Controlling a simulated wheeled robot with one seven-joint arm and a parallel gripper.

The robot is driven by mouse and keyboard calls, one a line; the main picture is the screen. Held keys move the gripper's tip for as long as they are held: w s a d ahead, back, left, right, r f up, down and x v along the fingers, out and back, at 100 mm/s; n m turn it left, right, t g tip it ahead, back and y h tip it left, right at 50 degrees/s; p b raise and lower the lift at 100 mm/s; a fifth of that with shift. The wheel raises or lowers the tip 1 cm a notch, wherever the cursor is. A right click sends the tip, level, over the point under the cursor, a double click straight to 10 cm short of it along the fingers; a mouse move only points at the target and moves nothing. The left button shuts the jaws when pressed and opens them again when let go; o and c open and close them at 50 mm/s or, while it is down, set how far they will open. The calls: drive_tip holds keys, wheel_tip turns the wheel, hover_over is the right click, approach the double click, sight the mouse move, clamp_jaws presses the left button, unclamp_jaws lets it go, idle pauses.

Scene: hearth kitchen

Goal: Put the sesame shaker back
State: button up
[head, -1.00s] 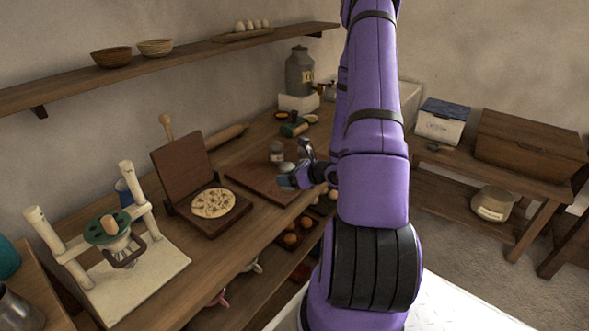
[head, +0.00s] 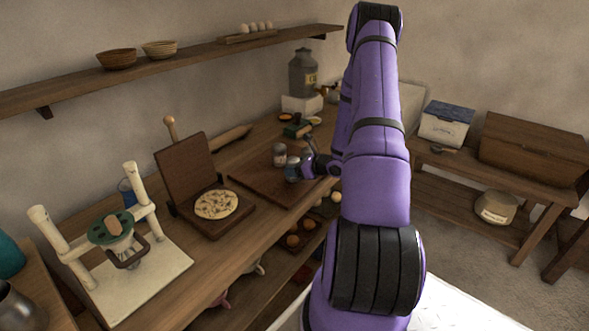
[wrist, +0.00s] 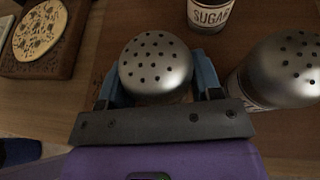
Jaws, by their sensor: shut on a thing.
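My gripper (wrist: 157,88) is shut on a shaker (wrist: 155,70) with a domed, pierced metal lid; one blue finger lies on each side. Its label is hidden, so I cannot read whether it is sesame. A second pierced-lid shaker (wrist: 282,68) stands close to the right of it in the wrist view, its label mostly hidden. A jar labelled SUGAR (wrist: 209,14) stands beyond them. In the head view my gripper (head: 296,171) is low over the right part of a dark wooden board (head: 262,184), beside a metal-lidded jar (head: 279,155).
A wooden press with a patterned round flatbread (head: 215,204) is left of the board. A green-topped stand (head: 110,230) is at the front left.

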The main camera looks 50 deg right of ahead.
drive_tip(key=shift+f, duration=0.2)
drive_tip(key=o, duration=1)
drive_tip(key=shift+s+r, duration=0.15)
drive_tip(key=shift+s, duration=0.05)
drive_tip(key=v, duration=1.1)
drive_tip(key=w+a+r+n+g+y, duration=0.3)
drive_tip(key=a+r+n+g+y, duration=0.35)
drive_tip(key=a+r+n, duration=1.4)
drive_tip(key=s+a+r+n+g+h, duration=0.1)
drive_tip(key=s+a+r+n+h, duration=0.8)
drive_tip(key=s+a+r+n, duration=0.4)
drive_tip(key=s+a+r, duration=0.2)
drive_tip(key=s+a, duration=0.2)
drive_tip(key=s, duration=0.1)
